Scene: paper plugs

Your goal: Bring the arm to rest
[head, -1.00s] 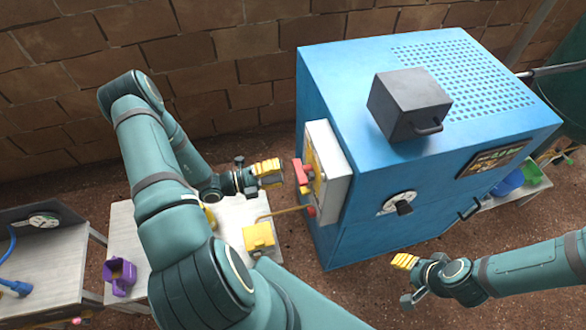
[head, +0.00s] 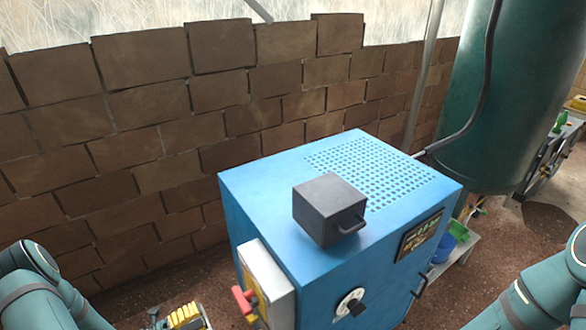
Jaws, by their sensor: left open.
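My left arm (head: 40,290) comes in at the lower left corner. My right arm (head: 545,285) shows at the lower right, and its gripper is out of the frame.
The blue cabinet (head: 240,215) stands in the middle, with a dark grey box (head: 325,212) on top and a grey switch panel (head: 268,275) on its left side. A brick wall (head: 130,140) runs behind. A green tank (head: 490,110) stands at the right.

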